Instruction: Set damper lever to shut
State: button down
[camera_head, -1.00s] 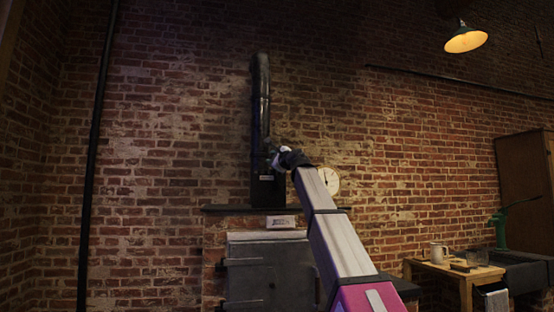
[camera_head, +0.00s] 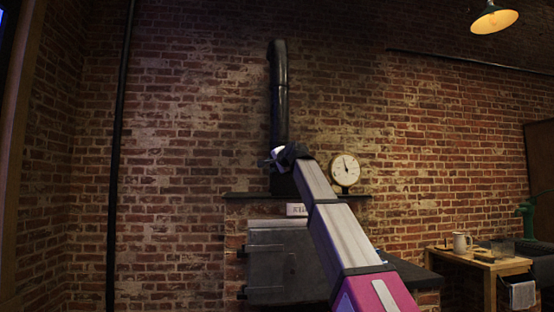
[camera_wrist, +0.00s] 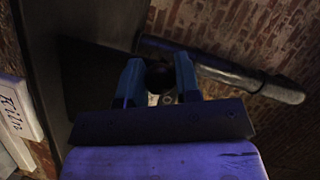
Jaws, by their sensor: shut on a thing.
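The black flue pipe (camera_head: 279,85) rises from the stove top against the brick wall. My gripper (camera_head: 276,158) is at the pipe's lower part in the head view and covers that area. In the wrist view my gripper (camera_wrist: 159,82) has its two blue fingers on either side of a dark round knob (camera_wrist: 159,75), shut on it. The knob seems to be the end of the damper lever. The rest of the lever is hidden or too dark to make out. A long dark pipe (camera_wrist: 250,78) runs behind the fingers to the right.
The stove (camera_head: 280,262) with its dark door stands below, under a shelf (camera_head: 243,195). A white lettered plate (camera_head: 297,209) also shows in the wrist view (camera_wrist: 14,108). A wooden table (camera_head: 470,260) with a mug stands far right.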

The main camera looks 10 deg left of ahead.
jog(key=shift+a+f+n+h, duration=0.15)
jog(key=shift+f+n+h, duration=0.3)
jog(key=shift+f+n, duration=0.4)
jog(key=shift+a+f+n+h, duration=0.15)
jog(key=shift+f+n+h, duration=0.35)
jog(key=shift+f, duration=0.65)
jog(key=c, duration=0.8)
grip_release()
jog(key=shift+f, duration=0.1)
jog(key=shift+s, duration=0.1)
jog(key=v, duration=1)
jog(key=shift+s+d, duration=0.15)
jog(key=shift+d, duration=0.1)
